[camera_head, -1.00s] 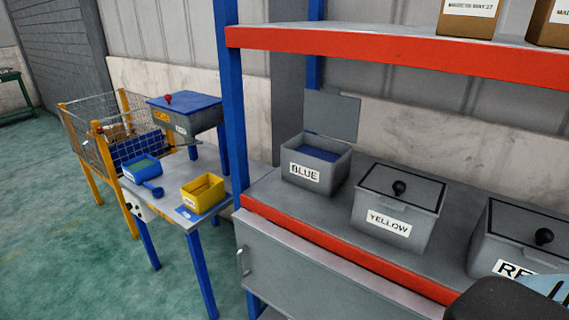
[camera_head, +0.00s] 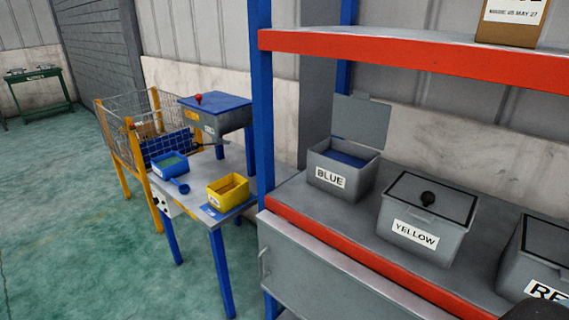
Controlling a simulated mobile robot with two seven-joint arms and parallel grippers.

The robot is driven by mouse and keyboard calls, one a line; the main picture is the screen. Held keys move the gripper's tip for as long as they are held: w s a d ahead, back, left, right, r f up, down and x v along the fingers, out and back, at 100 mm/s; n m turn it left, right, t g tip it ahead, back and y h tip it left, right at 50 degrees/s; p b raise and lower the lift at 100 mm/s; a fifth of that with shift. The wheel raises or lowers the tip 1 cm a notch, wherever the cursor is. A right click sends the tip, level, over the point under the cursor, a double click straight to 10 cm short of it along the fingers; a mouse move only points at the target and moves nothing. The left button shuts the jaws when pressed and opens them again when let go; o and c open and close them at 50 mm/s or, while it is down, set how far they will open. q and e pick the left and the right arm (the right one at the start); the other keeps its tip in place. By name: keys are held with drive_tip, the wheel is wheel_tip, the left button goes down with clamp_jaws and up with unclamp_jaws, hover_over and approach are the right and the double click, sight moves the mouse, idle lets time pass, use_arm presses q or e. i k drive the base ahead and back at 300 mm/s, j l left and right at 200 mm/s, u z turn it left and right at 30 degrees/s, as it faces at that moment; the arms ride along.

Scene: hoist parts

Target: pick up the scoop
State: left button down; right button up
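A small blue object that looks like the scoop (camera_head: 180,187) lies on the small grey table with blue legs (camera_head: 206,167). It sits at the front right corner of a blue bin (camera_head: 169,164) that holds something green. At this size I cannot tell whether the two touch. A yellow bin (camera_head: 228,190) stands to the right of it. Neither of my grippers is in view. Only a dark piece, probably of my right arm, shows at the bottom right corner.
On the grey bench (camera_head: 300,202) stand an open BLUE box (camera_head: 330,179), a closed YELLOW box (camera_head: 414,237) and another lidded box (camera_head: 545,262). A blue post (camera_head: 263,120) rises beside the small table. A wire cage (camera_head: 118,122) stands behind. Green floor (camera_head: 80,230) is clear at left.

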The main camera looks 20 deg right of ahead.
sight(183, 190)
drive_tip(key=i+j+u, duration=0.3)
drive_tip(key=i, duration=0.25)
drive_tip(key=i+j+u, duration=0.25)
drive_tip(key=i, duration=0.3)
drive_tip(key=i+u, duration=0.3)
drive_tip(key=i, duration=1.65)
drive_tip(key=i+j+z, duration=0.1)
drive_tip(key=i+z, duration=0.4)
drive_tip(key=i+j+z, duration=0.25)
drive_tip(key=i+z, duration=0.25)
drive_tip(key=i+j+z, duration=0.15)
drive_tip(key=z, duration=0.2)
drive_tip(key=i+j+z, duration=0.15)
drive_tip(key=z, duration=0.25)
drive_tip(key=i+j+z, duration=0.1)
drive_tip(key=z, duration=0.25)
drive_tip(key=i+j+z, duration=0.15)
drive_tip(key=z, duration=0.3)
drive_tip(key=j+z, duration=0.25)
drive_tip(key=z, duration=0.2)
drive_tip(key=i+j+z, duration=0.1)
drive_tip(key=j+z, duration=0.2)
drive_tip(key=z, duration=0.15)
drive_tip(key=j+z, duration=0.25)
drive_tip(key=z, duration=0.15)
drive_tip(key=j+z, duration=0.3)
drive_tip(key=z, duration=0.15)
